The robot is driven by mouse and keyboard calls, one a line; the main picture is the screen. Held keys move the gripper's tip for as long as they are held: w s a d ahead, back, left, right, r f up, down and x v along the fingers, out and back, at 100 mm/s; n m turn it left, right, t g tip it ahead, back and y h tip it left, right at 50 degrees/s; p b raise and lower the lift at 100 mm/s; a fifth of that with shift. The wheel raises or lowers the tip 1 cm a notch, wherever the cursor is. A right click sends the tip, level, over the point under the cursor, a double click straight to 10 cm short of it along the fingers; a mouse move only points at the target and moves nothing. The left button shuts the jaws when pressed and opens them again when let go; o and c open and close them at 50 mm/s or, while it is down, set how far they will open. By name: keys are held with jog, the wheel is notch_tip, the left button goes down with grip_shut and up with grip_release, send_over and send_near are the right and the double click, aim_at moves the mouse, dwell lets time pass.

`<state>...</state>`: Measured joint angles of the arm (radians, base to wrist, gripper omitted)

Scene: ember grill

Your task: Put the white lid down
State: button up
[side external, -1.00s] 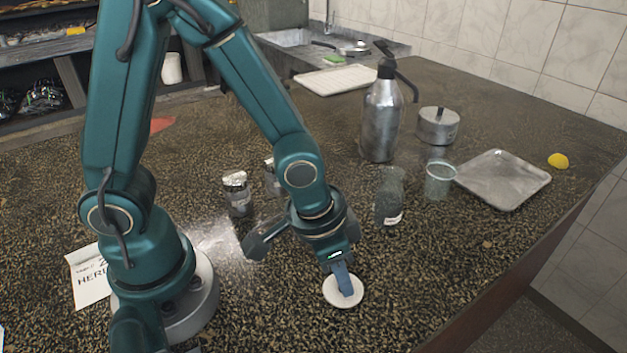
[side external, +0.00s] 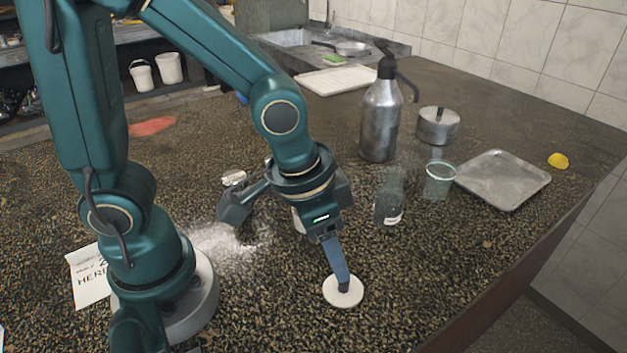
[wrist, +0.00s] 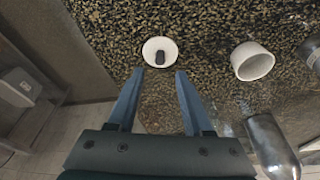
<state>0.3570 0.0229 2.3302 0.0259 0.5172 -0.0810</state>
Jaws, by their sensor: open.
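The white lid (side external: 334,299) lies flat on the speckled counter, near its front edge in the side view. In the wrist view the round white lid (wrist: 148,46) shows a dark knob in its middle and sits just beyond my fingertips. My gripper (side external: 344,286) points down over the lid. In the wrist view my gripper (wrist: 160,73) has its two fingers apart with nothing between them. In the side view the fingers overlap the knob.
A white cup (wrist: 252,64) stands right of the lid in the wrist view. The counter in front of the lid is clear.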

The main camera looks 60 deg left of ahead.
jog(key=s+a+r+n+t+y, duration=0.1)
jog(key=s+a+r+n+t, duration=0.1)
jog(key=s+a+r, duration=0.3)
notch_tip(320, 180, up, 3)
jog(key=a+n, duration=0.1)
jog(key=a, duration=0.2)
jog(key=shift+s+t, duration=0.2)
jog(key=shift+t, duration=0.1)
